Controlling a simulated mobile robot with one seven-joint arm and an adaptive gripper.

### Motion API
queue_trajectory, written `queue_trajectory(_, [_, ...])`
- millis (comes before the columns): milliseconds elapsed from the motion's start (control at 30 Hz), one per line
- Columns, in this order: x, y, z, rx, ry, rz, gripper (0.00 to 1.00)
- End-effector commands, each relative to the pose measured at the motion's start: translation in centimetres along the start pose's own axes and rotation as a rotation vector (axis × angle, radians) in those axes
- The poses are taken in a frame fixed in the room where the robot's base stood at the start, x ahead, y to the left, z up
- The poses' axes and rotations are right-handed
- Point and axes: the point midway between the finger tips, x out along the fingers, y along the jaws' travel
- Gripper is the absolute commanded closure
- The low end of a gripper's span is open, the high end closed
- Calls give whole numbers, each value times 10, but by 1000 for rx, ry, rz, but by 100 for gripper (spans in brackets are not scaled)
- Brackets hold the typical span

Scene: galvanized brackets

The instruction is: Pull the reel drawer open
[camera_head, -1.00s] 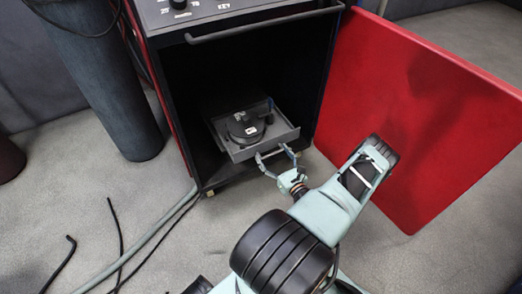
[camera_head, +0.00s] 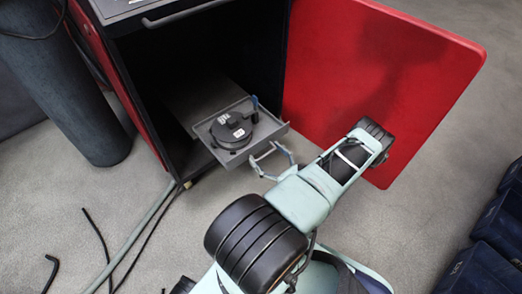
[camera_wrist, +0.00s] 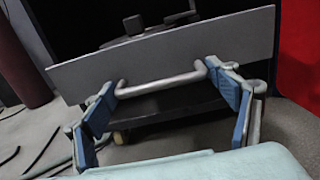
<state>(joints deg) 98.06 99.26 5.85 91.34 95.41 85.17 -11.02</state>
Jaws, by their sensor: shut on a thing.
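The grey reel drawer (camera_head: 262,144) sticks well out of the lower part of the dark cabinet. A black reel (camera_head: 231,131) with a white label lies in it. In the wrist view the drawer's flat front panel (camera_wrist: 185,52) fills the upper middle, with a light metal bar handle (camera_wrist: 162,86) on it. My gripper (camera_head: 267,156) is at the drawer front. In the wrist view its blue-padded fingers (camera_wrist: 163,92) press against the two ends of the handle, one on each side. The reel is mostly cut off there.
The cabinet's red door (camera_head: 385,80) stands wide open at the right. A dark cylinder (camera_head: 75,100) stands left of the cabinet. Hoses and cables (camera_head: 130,240) lie on the floor at left. Dark blue bins (camera_head: 482,265) are at the right edge. Floor right of my arm is clear.

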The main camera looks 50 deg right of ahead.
Motion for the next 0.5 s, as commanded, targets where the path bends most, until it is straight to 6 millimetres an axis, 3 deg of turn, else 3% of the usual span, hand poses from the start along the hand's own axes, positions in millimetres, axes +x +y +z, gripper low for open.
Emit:
queue_trajectory(33, [-3,-7,1,-5,0,-13,64])
queue_trajectory(433, [-5,-7,1,-7,0,-12,64])
queue_trajectory(467, [-5,-7,1,-7,0,-11,18])
queue_trajectory(500, [-5,-7,1,-7,0,-11,14])
